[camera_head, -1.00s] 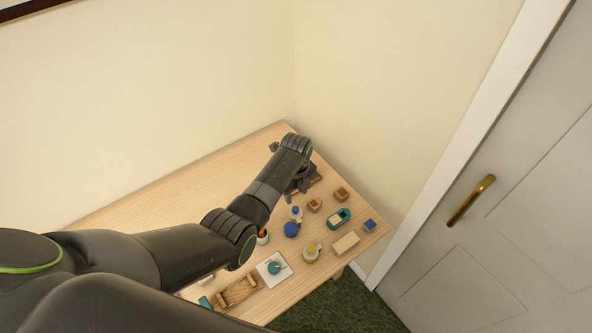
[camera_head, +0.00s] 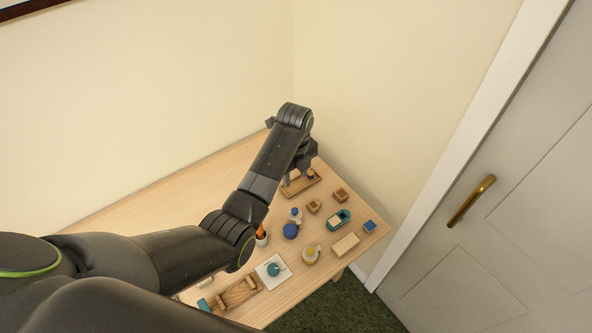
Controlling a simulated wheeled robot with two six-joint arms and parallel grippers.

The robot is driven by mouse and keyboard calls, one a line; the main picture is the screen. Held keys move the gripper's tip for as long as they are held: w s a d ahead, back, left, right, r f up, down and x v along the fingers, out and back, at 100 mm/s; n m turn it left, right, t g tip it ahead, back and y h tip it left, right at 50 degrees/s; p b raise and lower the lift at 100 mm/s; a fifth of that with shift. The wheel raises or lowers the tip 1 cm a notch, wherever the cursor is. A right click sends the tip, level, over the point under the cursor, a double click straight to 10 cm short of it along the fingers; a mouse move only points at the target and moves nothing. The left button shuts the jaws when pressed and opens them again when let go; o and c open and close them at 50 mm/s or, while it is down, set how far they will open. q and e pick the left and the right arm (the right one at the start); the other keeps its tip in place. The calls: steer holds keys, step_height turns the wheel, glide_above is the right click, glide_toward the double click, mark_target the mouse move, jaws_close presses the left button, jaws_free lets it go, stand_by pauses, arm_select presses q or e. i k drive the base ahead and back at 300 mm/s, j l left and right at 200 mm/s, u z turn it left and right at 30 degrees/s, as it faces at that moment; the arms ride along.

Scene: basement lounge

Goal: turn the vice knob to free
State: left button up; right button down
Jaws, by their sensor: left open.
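My left arm reaches in from the left across the wooden table (camera_head: 165,207) to its far corner. My left gripper (camera_head: 300,170) points down there and is open, with nothing seen between its fingers. Just under and beside it is a wooden base (camera_head: 293,191) with a small dark blue knob (camera_head: 310,173) at its right end. This looks like the vice, but the gripper and wrist hide part of it. I cannot tell whether a finger touches it or how the knob is set. My right gripper is not in view.
Small wooden blocks (camera_head: 341,195), a teal tray (camera_head: 339,219), a blue ball-like piece (camera_head: 290,231), a yellow-topped piece (camera_head: 311,254), a white plate with a teal knob (camera_head: 273,269) and a wooden rack (camera_head: 239,292) stand nearer. Walls meet behind the table; a door (camera_head: 500,210) is right.

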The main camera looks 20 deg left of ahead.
mark_target(273, 269)
steer(key=k, duration=1.5)
